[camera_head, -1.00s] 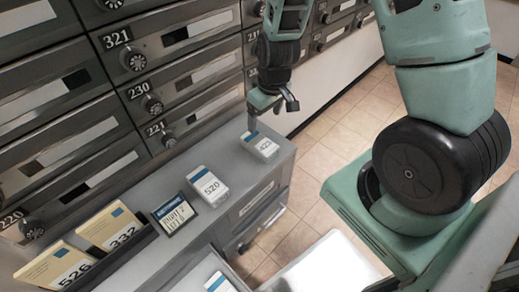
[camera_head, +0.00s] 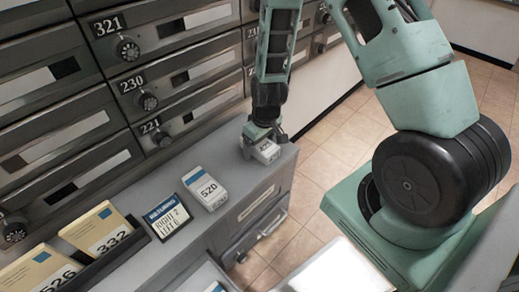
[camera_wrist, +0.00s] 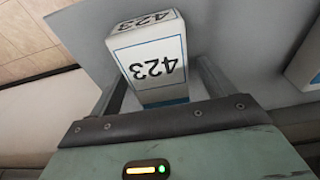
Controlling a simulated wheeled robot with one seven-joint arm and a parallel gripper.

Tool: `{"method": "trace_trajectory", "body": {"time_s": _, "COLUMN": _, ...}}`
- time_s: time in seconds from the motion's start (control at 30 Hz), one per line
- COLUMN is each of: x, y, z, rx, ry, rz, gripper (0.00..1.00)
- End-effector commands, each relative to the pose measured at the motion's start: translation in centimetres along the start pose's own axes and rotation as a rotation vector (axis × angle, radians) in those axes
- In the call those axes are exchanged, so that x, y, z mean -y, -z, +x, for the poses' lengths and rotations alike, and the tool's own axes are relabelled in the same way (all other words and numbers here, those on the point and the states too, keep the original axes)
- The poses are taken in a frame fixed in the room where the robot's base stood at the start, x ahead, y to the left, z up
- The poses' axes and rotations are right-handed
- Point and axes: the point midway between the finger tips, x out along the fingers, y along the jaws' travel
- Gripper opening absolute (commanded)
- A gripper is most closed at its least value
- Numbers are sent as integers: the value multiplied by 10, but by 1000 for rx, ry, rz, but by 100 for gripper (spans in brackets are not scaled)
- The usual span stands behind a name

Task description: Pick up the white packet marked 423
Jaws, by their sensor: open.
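The white packet marked 423 (camera_head: 265,151) stands on the grey counter (camera_head: 228,155) near its far right corner. My gripper (camera_head: 264,136) is lowered over the packet from above. In the wrist view its two fingers reach down on either side of the packet, and it is open. I cannot tell whether either finger touches the packet.
A white packet marked 520 (camera_head: 205,188) lies on the counter to the left. A returns sign (camera_head: 167,216) and a dark tray with yellow envelopes (camera_head: 101,229) stand further left. Grey mailboxes (camera_head: 150,75) rise behind. Tiled floor (camera_head: 330,140) is clear to the right.

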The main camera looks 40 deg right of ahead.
Motion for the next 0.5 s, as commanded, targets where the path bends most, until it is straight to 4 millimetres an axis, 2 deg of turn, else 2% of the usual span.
{"method": "trace_trajectory", "body": {"time_s": 0.2, "x": 0, "y": 0, "z": 1, "rx": -1, "ry": 0, "rz": 0, "gripper": 82}}
{"method": "trace_trajectory", "body": {"time_s": 0.3, "x": 0, "y": 0, "z": 1, "rx": -1, "ry": 0, "rz": 0, "gripper": 54}}
{"method": "trace_trajectory", "body": {"time_s": 0.4, "x": 0, "y": 0, "z": 1, "rx": -1, "ry": 0, "rz": 0, "gripper": 30}}
{"method": "trace_trajectory", "body": {"time_s": 0.5, "x": 0, "y": 0, "z": 1, "rx": -1, "ry": 0, "rz": 0, "gripper": 30}}
